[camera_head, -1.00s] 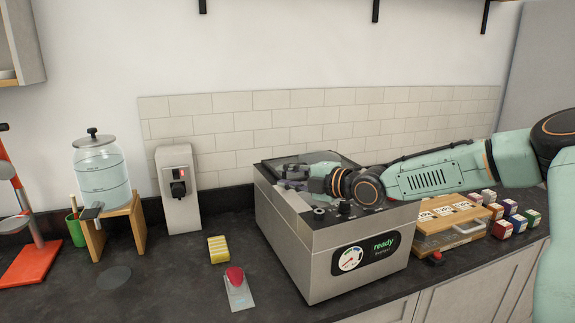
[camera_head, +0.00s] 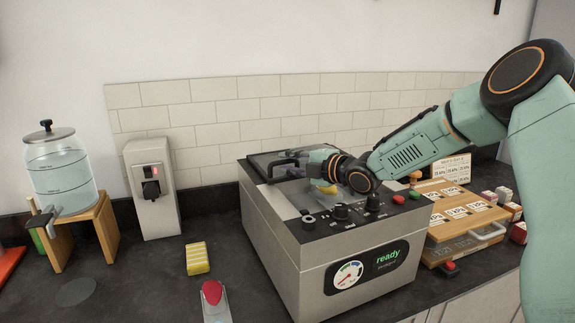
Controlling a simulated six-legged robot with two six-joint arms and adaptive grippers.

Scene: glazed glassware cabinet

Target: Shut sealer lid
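The sealer (camera_head: 290,265) is a steel box with a gauge and a green "ready" display on its front. Its dark-framed glass lid (camera_head: 285,196) lies low over the top; I cannot tell whether it is fully down. A small yellow thing (camera_head: 327,188) shows at the chamber, partly covered by my arm. My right gripper (camera_head: 284,168) is over the back left of the sealer top, its dark fingers close to the lid. The spread of its fingers and any contact are unclear. My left gripper is out of view.
A water dispenser (camera_head: 60,175) on a wooden stand and a grey socket unit (camera_head: 152,190) are at left. A yellow sponge-like block (camera_head: 197,258) and a red-topped device (camera_head: 212,295) lie left of the sealer. Wooden boards with labels (camera_head: 465,215) are at right.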

